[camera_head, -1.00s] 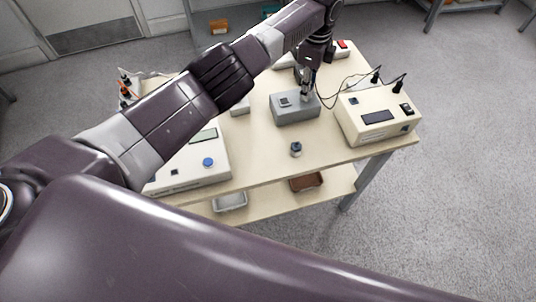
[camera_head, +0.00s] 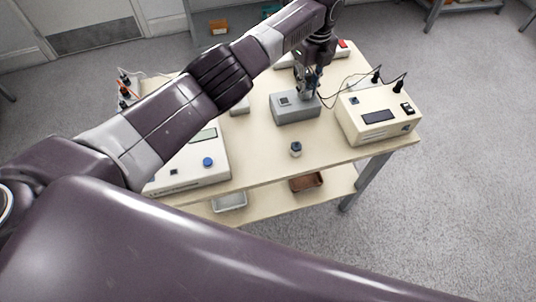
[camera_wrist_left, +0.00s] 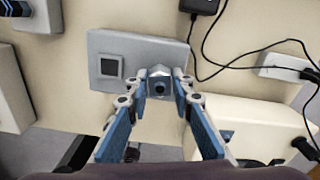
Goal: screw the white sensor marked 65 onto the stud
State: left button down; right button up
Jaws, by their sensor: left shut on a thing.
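My left gripper (camera_head: 306,92) is over the right part of the grey box (camera_head: 292,110) on the table. In the left wrist view the left gripper (camera_wrist_left: 158,88) has its blue-padded fingers closed on the sensor (camera_wrist_left: 159,80), a small pale block with a dark round port facing the camera. Its marking cannot be read. The grey box (camera_wrist_left: 135,50) lies directly below, with a dark square (camera_wrist_left: 110,66) on its face to the left. The stud is hidden behind the sensor and fingers, so I cannot tell whether they touch. My right gripper is not in view.
A cream instrument (camera_head: 378,118) with cables stands right of the grey box. Another instrument with a blue knob (camera_head: 208,162) is at the front left, partly behind my arm. A small dark-and-pale cylinder (camera_head: 296,149) stands near the table's front edge, with bare tabletop around it.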

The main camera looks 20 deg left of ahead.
pick_arm(q)
jog(key=shift+s+a+f+m, duration=0.1)
jog(key=shift+s+f+m, duration=0.1)
jog(key=shift+m, duration=0.2)
jog(key=m, duration=0.3)
jog(key=shift+w, duration=0.1)
jog(key=shift+m, duration=0.3)
jog(key=m, duration=0.4)
jog(key=shift+r, duration=0.1)
jog(key=c, duration=1.6)
grip_release()
jog(key=shift+w, duration=0.1)
jog(key=shift+r+n, duration=0.1)
jog(key=shift+n, duration=0.5)
jog(key=shift+c, duration=0.3)
jog(key=shift+n+p, duration=1.2)
jog(key=shift+n, duration=0.8)
